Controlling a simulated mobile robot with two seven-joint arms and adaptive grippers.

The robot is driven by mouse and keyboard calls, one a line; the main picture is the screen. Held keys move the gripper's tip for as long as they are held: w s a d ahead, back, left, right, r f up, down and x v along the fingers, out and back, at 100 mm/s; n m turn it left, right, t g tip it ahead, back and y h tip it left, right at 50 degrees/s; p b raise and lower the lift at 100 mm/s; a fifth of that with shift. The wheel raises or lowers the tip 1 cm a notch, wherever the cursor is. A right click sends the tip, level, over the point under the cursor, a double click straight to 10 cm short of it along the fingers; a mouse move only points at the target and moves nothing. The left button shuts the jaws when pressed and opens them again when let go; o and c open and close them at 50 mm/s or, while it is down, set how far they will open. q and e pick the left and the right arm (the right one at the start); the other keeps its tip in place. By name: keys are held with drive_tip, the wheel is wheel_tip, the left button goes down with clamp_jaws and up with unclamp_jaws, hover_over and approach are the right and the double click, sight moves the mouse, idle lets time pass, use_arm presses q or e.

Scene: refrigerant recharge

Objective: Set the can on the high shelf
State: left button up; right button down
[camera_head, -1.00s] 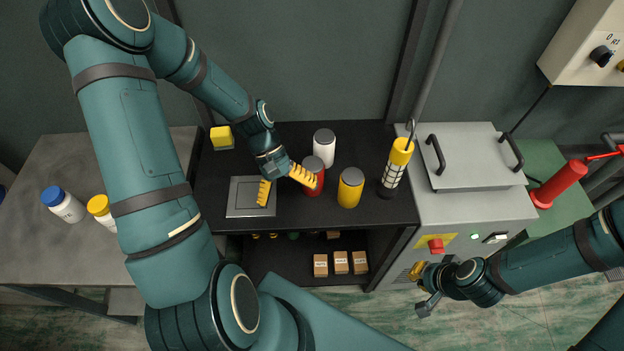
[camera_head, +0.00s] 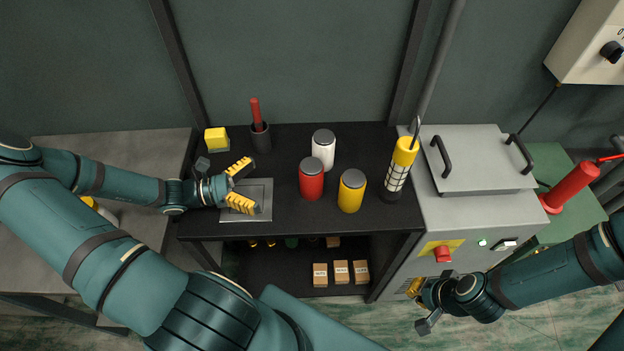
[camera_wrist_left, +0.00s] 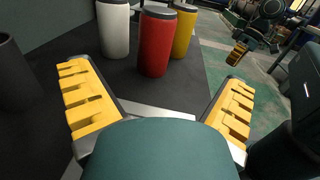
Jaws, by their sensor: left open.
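Three cans stand upright on the black bench top: a red can (camera_head: 311,184), a white can (camera_head: 323,152) and a yellow can (camera_head: 351,194), all with grey lids. The frames do not show which one the task means. My left gripper (camera_head: 248,185) is open and empty over the square grey plate (camera_head: 264,198), to the left of the red can and apart from it. In the left wrist view, the red can (camera_wrist_left: 155,42) stands beyond the open fingers, between the white can (camera_wrist_left: 113,28) and the yellow can (camera_wrist_left: 184,30). My right gripper (camera_head: 422,304) is low in front of the grey machine; its jaw state is unclear.
A dark cup with a red-handled tool (camera_head: 261,137) and a yellow block (camera_head: 217,139) stand at the back left. A yellow caged lamp (camera_head: 397,170) stands right of the cans. Small boxes (camera_head: 341,272) sit on the lower shelf. The grey machine (camera_head: 470,215) adjoins the bench.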

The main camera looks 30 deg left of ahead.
sight(312, 174)
use_arm(q)
drive_tip(key=b+x, duration=0.1)
drive_tip(key=x, duration=0.7)
drive_tip(key=shift+w+d, duration=0.15)
drive_tip(key=shift+w, duration=0.15)
drive_tip(key=x, duration=0.1)
drive_tip(key=b+x, duration=0.1)
drive_tip(key=x, duration=0.2)
drive_tip(key=shift+w+f+b, duration=0.2)
drive_tip(key=shift+f+b, duration=0.05)
drive_tip(key=shift+b, duration=0.15)
drive_tip(key=shift+w+d+r, duration=0.1)
drive_tip(key=shift+w+d, duration=0.15)
drive_tip(key=shift+d, duration=0.05)
drive_tip(key=c, duration=1.4)
